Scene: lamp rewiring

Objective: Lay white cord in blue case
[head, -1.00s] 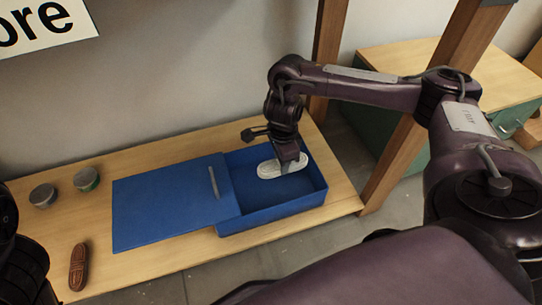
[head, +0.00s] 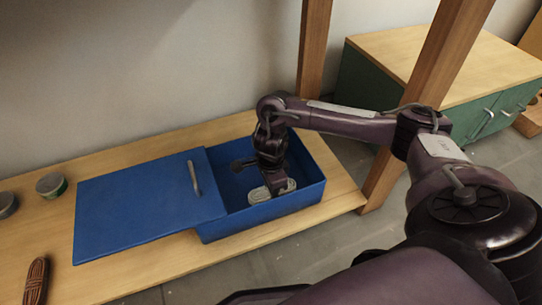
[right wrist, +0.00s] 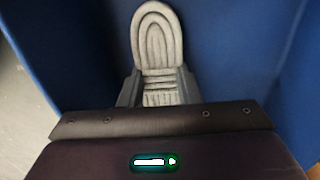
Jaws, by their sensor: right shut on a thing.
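The white cord (head: 262,194) is a coiled oval bundle inside the blue case (head: 316,190), low and near its front wall. In the right wrist view the cord (right wrist: 158,38) shows its looped strands between my fingers. My right gripper (head: 272,184) reaches down into the case and is shut on the cord; it also shows in the right wrist view (right wrist: 160,92). Whether the cord touches the case floor I cannot tell. The blue lid (head: 140,205) with its grey handle is slid to the left, leaving the case's right part open. My left gripper is not in view.
A brown cord bundle (head: 35,281) lies at the front left of the wooden table (head: 130,285). Two small round tins (head: 51,186) stand at the back left. A wooden post (head: 425,105) rises right of the case, with a green cabinet (head: 380,90) behind.

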